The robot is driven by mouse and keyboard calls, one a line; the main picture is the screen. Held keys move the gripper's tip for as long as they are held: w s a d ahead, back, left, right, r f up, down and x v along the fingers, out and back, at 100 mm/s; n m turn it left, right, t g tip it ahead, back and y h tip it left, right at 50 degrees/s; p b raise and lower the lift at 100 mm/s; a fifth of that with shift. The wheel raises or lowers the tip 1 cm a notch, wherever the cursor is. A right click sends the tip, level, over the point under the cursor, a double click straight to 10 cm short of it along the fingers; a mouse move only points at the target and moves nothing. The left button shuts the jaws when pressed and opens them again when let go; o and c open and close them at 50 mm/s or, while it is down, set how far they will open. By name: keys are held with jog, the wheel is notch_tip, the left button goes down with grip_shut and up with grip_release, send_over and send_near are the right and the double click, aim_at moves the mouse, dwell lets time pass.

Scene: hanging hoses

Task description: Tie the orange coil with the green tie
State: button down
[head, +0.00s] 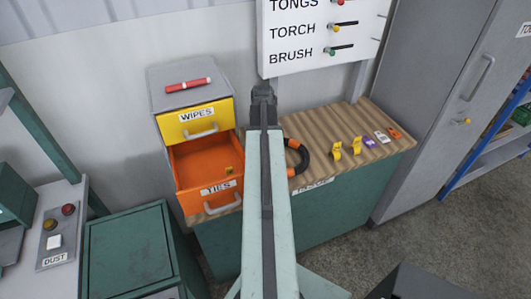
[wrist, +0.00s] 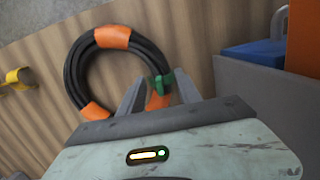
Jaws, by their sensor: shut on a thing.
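The orange coil is a black hose ring with orange bands. It lies on the wooden bench top, and in the head view (head: 302,160) my arm hides its left part. In the wrist view the coil (wrist: 73,72) shows almost whole. My gripper (wrist: 160,80) is at the coil's lower right edge, with an orange band between its fingers. The green tie (wrist: 161,84) is a small green piece between the fingertips, against the coil; the gripper is shut on it. I cannot tell whether the tie goes around the hose. In the head view my arm hides the fingertips.
The orange TIES drawer (head: 207,188) stands open left of my arm, below the shut yellow WIPES drawer (head: 205,118). Yellow clips (head: 337,150) and small purple, white and orange pieces lie on the bench to the right. A labelled board (head: 300,50) hangs behind.

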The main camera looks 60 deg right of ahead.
jog(key=shift+f+b, duration=0.55)
jog(key=shift+f, duration=0.1)
jog(key=c, duration=0.7)
grip_release()
jog(key=shift+c, duration=0.2)
jog(key=shift+r, duration=0.1)
jog(key=r+p, duration=0.8)
jog(key=shift+w+d, duration=0.3)
jog(key=shift+w, duration=0.05)
jog(key=shift+f, duration=0.15)
